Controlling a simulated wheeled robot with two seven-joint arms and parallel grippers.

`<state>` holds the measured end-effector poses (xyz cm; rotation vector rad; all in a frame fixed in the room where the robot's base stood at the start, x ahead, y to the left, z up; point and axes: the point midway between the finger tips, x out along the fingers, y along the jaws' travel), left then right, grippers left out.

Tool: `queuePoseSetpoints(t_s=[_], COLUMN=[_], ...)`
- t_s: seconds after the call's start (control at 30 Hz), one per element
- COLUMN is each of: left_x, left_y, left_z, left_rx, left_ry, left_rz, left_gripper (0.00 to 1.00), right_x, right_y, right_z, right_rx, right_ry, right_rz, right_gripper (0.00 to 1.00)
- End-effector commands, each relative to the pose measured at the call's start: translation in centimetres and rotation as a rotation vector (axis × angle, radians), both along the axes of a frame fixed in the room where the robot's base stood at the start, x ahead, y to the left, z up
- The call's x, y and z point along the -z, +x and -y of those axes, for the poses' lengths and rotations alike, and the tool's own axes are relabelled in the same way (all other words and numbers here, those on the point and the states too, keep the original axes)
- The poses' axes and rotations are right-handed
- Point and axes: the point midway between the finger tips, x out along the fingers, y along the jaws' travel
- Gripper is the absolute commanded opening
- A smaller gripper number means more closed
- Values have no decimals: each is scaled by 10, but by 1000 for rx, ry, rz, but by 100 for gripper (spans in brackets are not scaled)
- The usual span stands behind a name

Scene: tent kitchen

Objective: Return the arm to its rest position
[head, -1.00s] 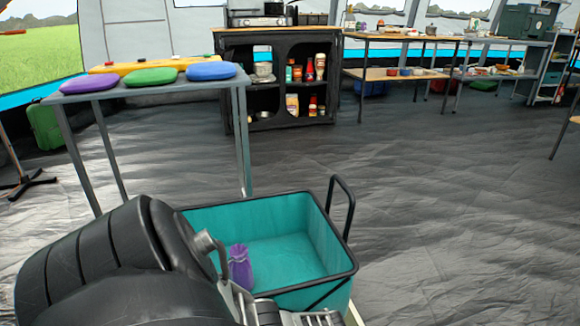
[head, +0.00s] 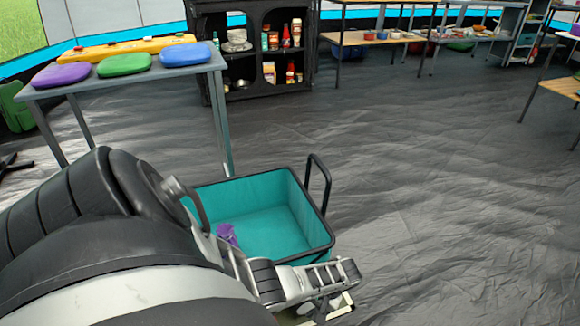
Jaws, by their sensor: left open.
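My left arm comes in from the lower left and fills much of the lower left of the head view. My left gripper (head: 326,303) is at its end, low in the picture, open, with nothing seen between its fingers. It shows in front of the near edge of a teal crate with a black rim (head: 307,216). A small purple bag (head: 228,234) lies inside the crate at its left side, partly hidden by my arm. My right gripper is not in view.
A grey table (head: 203,68) at the left holds purple (head: 60,75), green (head: 124,64) and blue (head: 187,54) pads and a yellow board (head: 108,49). A black shelf (head: 208,88) stands behind. Open grey floor (head: 430,190) lies to the right of the crate.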

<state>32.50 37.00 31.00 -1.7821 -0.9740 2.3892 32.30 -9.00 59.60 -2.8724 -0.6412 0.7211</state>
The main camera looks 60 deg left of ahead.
Motion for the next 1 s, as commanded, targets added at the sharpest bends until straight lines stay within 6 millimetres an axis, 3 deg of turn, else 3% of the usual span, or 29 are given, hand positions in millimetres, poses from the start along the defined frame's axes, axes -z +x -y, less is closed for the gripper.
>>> queuePoseSetpoints(t_s=[0.03, 0.2, 0.8, 0.9, 1.0], left_x=[-9, -18, -18, -24, -44], left_y=[3, 8, 8, 8, 9], left_z=[3, 8, 9, 8, 8], left_rx=[0, 0, 0, 0, 0], left_ry=[-1, -2, -2, -1, -1], left_rz=[2, 2, 1, 2, 2], left_gripper=[64, 64, 64, 64, 64], right_x=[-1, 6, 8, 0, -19], right_y=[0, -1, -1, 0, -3], right_z=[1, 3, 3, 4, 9], right_rx=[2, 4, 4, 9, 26], right_ry=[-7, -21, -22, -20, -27], right_rz=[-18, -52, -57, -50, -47], right_gripper=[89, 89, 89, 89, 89])
